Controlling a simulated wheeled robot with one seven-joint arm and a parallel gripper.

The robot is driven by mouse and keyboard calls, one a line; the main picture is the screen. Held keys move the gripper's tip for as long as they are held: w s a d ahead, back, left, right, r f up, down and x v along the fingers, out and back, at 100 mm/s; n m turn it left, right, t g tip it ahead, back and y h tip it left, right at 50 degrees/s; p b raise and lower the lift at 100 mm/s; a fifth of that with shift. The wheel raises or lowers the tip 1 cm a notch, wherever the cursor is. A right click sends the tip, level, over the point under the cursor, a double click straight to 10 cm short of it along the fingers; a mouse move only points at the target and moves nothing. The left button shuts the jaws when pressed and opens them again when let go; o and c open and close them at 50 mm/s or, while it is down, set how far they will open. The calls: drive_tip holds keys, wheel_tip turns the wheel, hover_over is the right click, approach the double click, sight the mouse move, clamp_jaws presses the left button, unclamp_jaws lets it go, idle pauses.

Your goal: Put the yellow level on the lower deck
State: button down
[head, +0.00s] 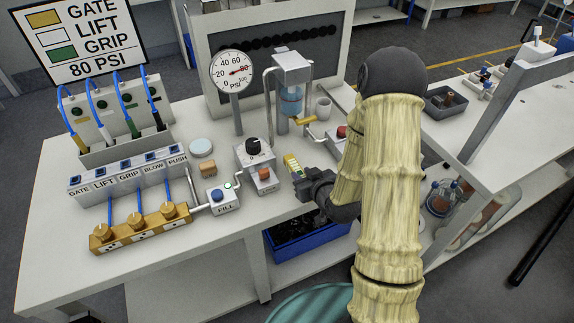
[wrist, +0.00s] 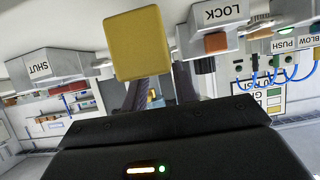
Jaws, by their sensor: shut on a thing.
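The yellow level (head: 291,164) is held above the bench in the middle of the head view, just right of the small box with the orange button. It also shows as a yellow block end (wrist: 138,44) close to the wrist camera. My gripper (head: 300,180) is shut on it; the fingers show dark behind the block in the wrist view (wrist: 150,92). Part of the level is hidden by the gripper. A pale lower deck (head: 185,285) shows below the bench top at the front; my arm hides part of the space under the bench.
A blue bin (head: 305,243) with dark contents stands under the bench. A pressure gauge (head: 233,72), a cylinder with blue liquid (head: 291,98), the FILL box (head: 222,199) and the LOCK box (wrist: 216,20) stand near my gripper. Glass jars (head: 441,198) stand low at the right.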

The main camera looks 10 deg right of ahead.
sight(288, 159)
drive_tip(key=shift+w+a+b, duration=0.1)
drive_tip(key=shift+w+b, duration=0.15)
drive_tip(key=shift+b, duration=0.1)
drive_tip(key=w+a+p, duration=0.1)
drive_tip(key=w, duration=0.2)
drive_tip(key=w+p, duration=0.1)
drive_tip(key=w, duration=0.2)
drive_tip(key=w+a+p, duration=0.1)
drive_tip(key=w, duration=0.2)
drive_tip(key=shift+a+r, duration=0.1)
drive_tip(key=shift+a, duration=0.2)
drive_tip(key=shift+w+a, duration=0.1)
drive_tip(key=shift+w, duration=0.1)
drive_tip(key=shift+w+f+p, duration=0.15)
drive_tip(key=shift+f+p, duration=0.6)
drive_tip(key=shift+f, duration=1.05)
drive_tip(key=shift+f, duration=0.15)
drive_tip(key=c, duration=1.4)
unclamp_jaws()
